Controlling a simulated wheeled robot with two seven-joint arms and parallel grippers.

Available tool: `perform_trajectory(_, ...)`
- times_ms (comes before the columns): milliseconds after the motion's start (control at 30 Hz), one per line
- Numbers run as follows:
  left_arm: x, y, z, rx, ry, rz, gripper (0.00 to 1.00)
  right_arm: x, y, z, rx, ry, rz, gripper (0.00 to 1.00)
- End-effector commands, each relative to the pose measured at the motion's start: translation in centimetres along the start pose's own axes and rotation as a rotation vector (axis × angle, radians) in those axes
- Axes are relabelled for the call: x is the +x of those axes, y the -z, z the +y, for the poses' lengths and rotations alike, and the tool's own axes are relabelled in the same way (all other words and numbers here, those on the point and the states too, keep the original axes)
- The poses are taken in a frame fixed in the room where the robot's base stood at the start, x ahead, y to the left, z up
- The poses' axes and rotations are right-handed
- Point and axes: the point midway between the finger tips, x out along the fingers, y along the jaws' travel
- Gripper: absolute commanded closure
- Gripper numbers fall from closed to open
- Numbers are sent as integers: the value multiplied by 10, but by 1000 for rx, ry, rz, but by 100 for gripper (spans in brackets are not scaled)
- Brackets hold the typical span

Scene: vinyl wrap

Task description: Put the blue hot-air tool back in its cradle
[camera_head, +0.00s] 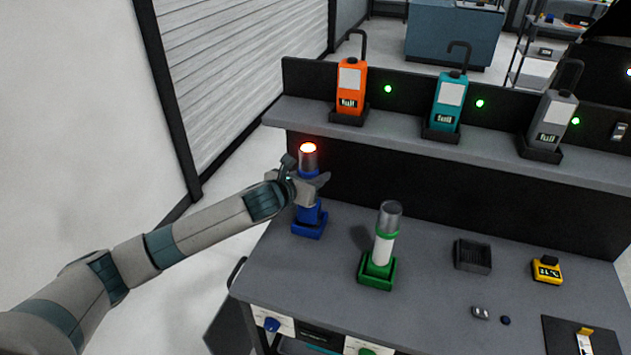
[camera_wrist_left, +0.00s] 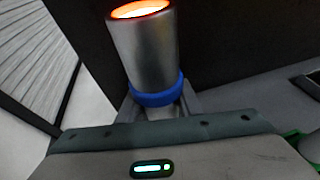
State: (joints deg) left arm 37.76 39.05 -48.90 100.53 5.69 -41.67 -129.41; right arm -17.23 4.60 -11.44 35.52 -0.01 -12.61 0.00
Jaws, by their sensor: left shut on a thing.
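The blue hot-air tool (camera_head: 308,160) stands upright at the left of the bench, its metal nozzle up with a glowing orange tip. My left gripper (camera_head: 308,188) is shut around its body. Below the fingers the tool's lower part meets the blue cradle (camera_head: 309,231) on the bench; I cannot tell whether it is fully seated. In the left wrist view the nozzle (camera_wrist_left: 143,50) and the blue collar (camera_wrist_left: 157,93) show between the fingers; the lower body is hidden. My right gripper is not in view.
A green-collared tool (camera_head: 385,235) stands in a green cradle (camera_head: 377,272) to the right. A black tray (camera_head: 472,257) and a yellow device (camera_head: 547,270) lie further right. Orange (camera_head: 351,85), teal (camera_head: 449,102) and grey (camera_head: 552,118) devices stand on the shelf (camera_head: 400,133) behind.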

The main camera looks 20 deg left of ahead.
Motion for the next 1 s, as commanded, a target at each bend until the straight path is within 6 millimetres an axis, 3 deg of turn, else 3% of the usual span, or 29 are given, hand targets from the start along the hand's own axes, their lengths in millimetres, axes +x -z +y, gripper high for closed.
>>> perform_trajectory(433, 4, -2, 0, 0, 1, -3, 100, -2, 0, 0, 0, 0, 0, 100)
perform_trajectory(800, 14, 27, -1, -1, 2, -2, 100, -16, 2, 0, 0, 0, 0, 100)
perform_trajectory(1000, 15, 30, 0, 1, 2, -4, 100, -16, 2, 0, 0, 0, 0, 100)
